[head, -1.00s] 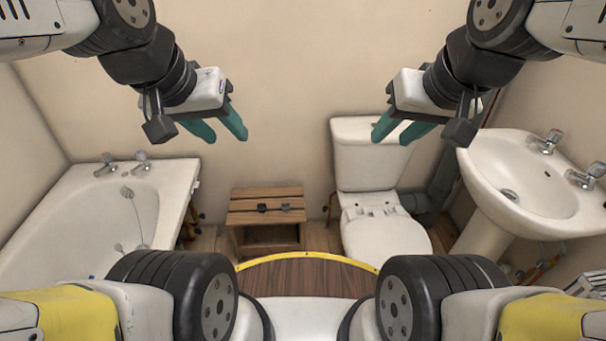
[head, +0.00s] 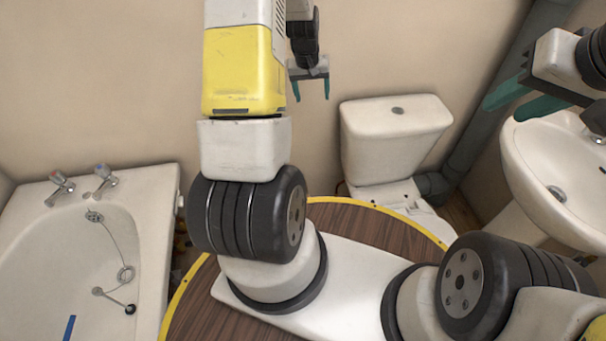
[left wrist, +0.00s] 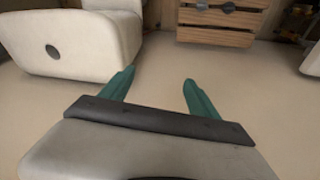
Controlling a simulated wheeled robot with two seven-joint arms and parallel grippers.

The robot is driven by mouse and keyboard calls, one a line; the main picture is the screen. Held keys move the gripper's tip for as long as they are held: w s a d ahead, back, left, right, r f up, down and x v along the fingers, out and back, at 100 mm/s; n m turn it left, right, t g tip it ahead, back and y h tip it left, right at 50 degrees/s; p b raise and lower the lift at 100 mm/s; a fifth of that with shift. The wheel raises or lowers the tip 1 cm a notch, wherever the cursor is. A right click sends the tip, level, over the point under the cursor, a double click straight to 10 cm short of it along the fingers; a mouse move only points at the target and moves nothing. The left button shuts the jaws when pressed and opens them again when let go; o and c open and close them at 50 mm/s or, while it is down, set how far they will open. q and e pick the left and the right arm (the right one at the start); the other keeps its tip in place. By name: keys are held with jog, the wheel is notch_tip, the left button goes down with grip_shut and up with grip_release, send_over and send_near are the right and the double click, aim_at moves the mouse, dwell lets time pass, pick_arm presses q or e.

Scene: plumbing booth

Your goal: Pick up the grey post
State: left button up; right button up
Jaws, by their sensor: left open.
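I cannot pick out a separate grey post in either view. A dark grey pipe (head: 490,105) runs from the upper right down behind the toilet, and I cannot tell whether it is the post. My left gripper (head: 312,92) is in front of the back wall, above and left of the toilet cistern. Its two green fingers are apart and empty, and the left wrist view shows the same gap (left wrist: 158,77). My right gripper (head: 498,112) is near the basin at the right, its green fingers apart with nothing between them.
The toilet (head: 393,140) stands at the back, and its cistern also shows in the left wrist view (left wrist: 80,55). The basin (head: 530,170) is at the right and the bath (head: 150,215) at the left.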

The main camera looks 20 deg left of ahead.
pick_arm(q)
jog(key=s+a+f+n+g, duration=0.1)
jog(key=a+f, duration=0.1)
jog(key=f, duration=1)
jog(key=s+a+f+g, duration=0.1)
jog(key=a+f, duration=0.2)
jog(key=f, duration=1)
jog(key=shift+n+g, duration=0.4)
jog(key=shift+n, duration=0.2)
jog(key=s+f, duration=0.3)
jog(key=f, duration=0.3)
jog(key=s+f, duration=0.3)
jog(key=f, duration=0.3)
jog(key=s+f, duration=0.3)
jog(key=f, duration=0.4)
notch_tip(320, 180, down, 8)
jog(key=shift+d+r, duration=0.1)
jog(key=shift+r, duration=0.1)
jog(key=c, duration=1.5)
jog(key=shift+r, duration=0.1)
